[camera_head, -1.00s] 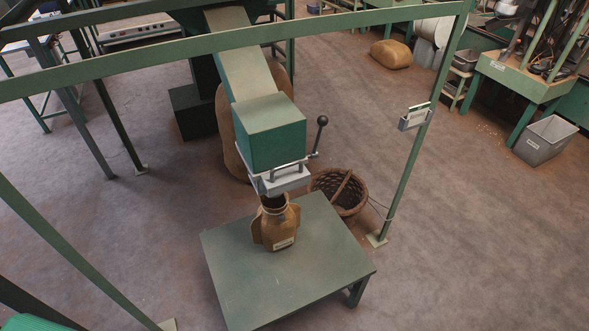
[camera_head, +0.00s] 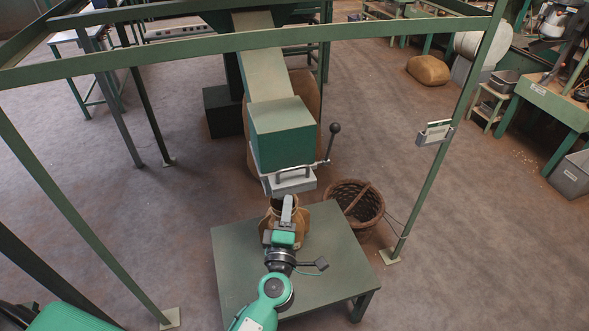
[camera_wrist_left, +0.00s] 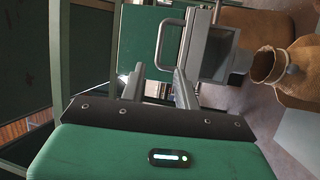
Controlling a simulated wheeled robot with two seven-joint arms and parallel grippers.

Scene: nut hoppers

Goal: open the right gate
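The gate (camera_head: 290,184) is a pale metal slide under the green hopper box (camera_head: 281,139), with a U-shaped bar handle (camera_head: 294,172) on its front. In the left wrist view the handle (camera_wrist_left: 164,40) stands beyond my fingertips and the grey gate (camera_wrist_left: 217,55) is to its right. My left gripper (camera_head: 288,203) is just in front of the gate, over the sack. In the wrist view its two fingers (camera_wrist_left: 158,84) are apart with nothing between them. I cannot tell whether a finger touches the handle. My right gripper is not in view.
A brown sack (camera_head: 314,220) stands open under the gate on a green table (camera_head: 240,262); its mouth (camera_wrist_left: 268,66) shows in the wrist view. A black-knobbed lever (camera_head: 334,129) sticks up right of the hopper. A wicker basket (camera_head: 368,208) and frame post (camera_head: 440,165) stand right.

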